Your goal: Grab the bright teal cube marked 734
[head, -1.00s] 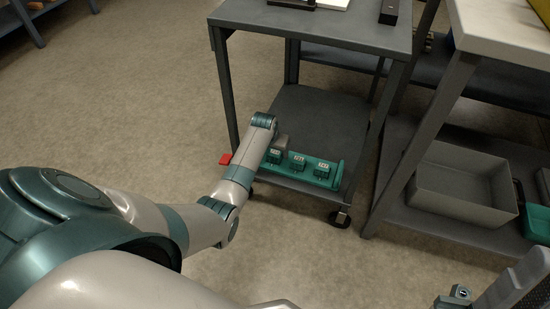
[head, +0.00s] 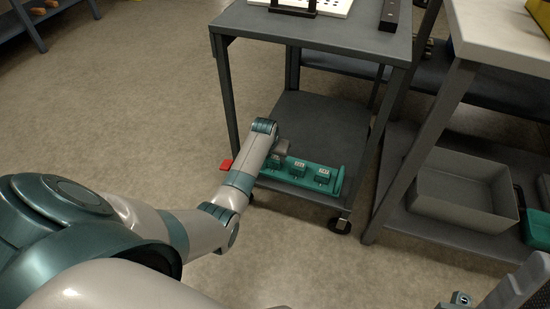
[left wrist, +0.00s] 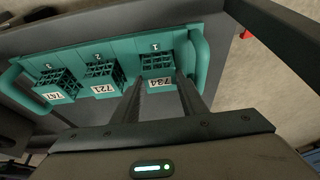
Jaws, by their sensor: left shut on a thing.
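A teal rack (head: 337,183) lies on the lower shelf of a dark cart and holds three teal lattice cubes in a row. In the left wrist view the rack (left wrist: 185,45) holds the cube whose label seems to read 734 (left wrist: 157,67), the cube marked 721 (left wrist: 103,76) and one that seems to read 747 (left wrist: 57,86). My left gripper (left wrist: 161,79) is shut on the 734 cube, one finger on each side, with the cube still at its rack place. In the head view my left gripper (head: 282,147) mostly hides that cube.
The cart's upper shelf (head: 330,33) overhangs the rack, and its legs stand on both sides. A grey bin (head: 465,190) stands on the shelf at right. The lower shelf behind the rack is clear.

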